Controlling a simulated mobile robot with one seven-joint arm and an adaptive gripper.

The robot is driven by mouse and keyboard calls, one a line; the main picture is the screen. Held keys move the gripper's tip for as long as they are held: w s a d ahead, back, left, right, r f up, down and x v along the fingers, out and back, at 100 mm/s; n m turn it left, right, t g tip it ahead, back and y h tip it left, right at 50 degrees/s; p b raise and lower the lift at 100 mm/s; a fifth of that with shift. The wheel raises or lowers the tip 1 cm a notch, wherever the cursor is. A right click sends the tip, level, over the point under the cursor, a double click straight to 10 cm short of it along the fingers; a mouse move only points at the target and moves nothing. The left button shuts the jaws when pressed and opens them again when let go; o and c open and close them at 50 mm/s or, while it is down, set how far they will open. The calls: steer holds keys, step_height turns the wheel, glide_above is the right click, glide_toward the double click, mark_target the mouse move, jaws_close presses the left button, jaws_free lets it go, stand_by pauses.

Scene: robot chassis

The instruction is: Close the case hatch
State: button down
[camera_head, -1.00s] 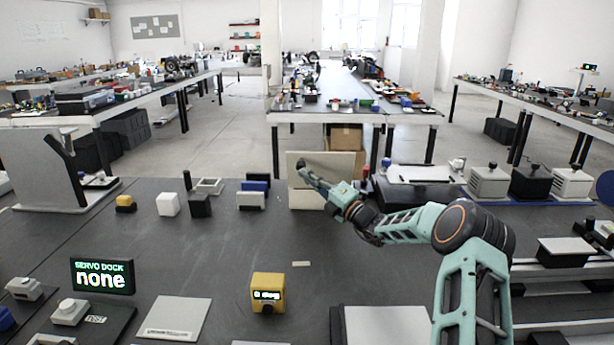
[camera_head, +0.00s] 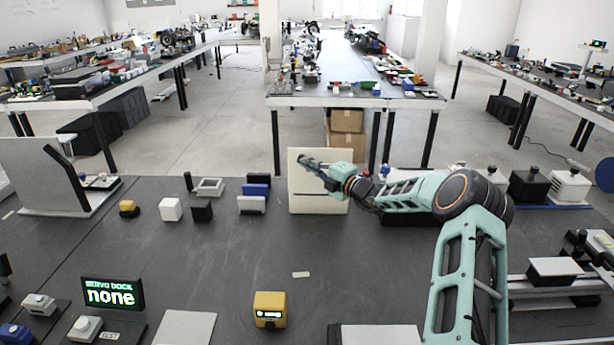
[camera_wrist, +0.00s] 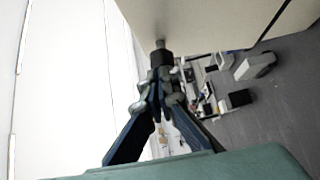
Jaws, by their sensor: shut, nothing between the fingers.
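A beige case (camera_head: 318,204) stands at the back edge of the dark table, with its upright beige hatch panel (camera_head: 325,154) showing above a dark seam. My gripper (camera_head: 308,162) lies across the front of the panel at its upper left and hides part of it. In the wrist view, the beige panel (camera_wrist: 205,18) fills the top. A dark round piece (camera_wrist: 160,56) with a grey stem sits between the panel and my gripper's fingertips (camera_wrist: 158,84). The fingers are together and hold nothing. I cannot tell whether the fingertips touch that piece.
A yellow device (camera_head: 269,312) stands at the front of the table, with a "none" display (camera_head: 112,293) to its left. Small blocks, including a white one (camera_head: 170,209), stand left of the case. The table middle is largely clear.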

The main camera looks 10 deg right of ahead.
mark_target(306, 152)
steer(key=w, duration=0.4)
steer(key=w+d+b, duration=0.1)
steer(key=w, duration=0.1)
steer(key=shift+w+r, duration=0.2)
steer(key=shift+r, duration=0.05)
steer(key=shift+w+d+f+b, duration=0.2)
steer(key=shift+w+b, duration=0.4)
steer(key=shift+w, duration=0.25)
steer(key=shift+w+d+f+b, duration=0.1)
steer(key=shift+w+d+b, duration=0.1)
steer(key=shift+w+b, duration=0.5)
steer(key=shift+w, duration=0.25)
steer(key=shift+d, duration=0.15)
